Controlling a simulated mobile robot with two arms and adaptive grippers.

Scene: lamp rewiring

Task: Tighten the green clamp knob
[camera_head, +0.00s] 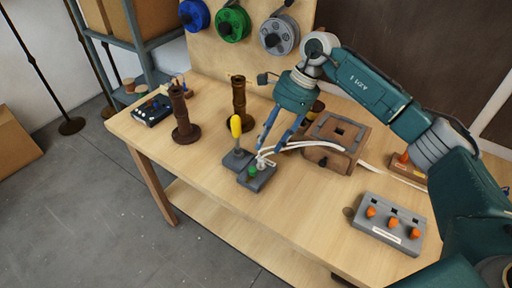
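The green clamp knob (252,170) sits on top of a small dark grey block (260,182) near the front of the workbench. White cable ends (263,162) meet the block right beside the knob. My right gripper (267,151) reaches down from the upper right, with its two blue fingers apart. Its fingertips are just above and behind the knob, close over the white cable ends. I see no clear contact with the knob. My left gripper is out of view.
A yellow-handled tool (236,126) stands in a grey holder left of the clamp. A brown lamp base (332,142) is behind right. A grey box with orange knobs (388,222) sits at the right. Two dark turned posts stand left. The front middle of the bench (290,230) is clear.

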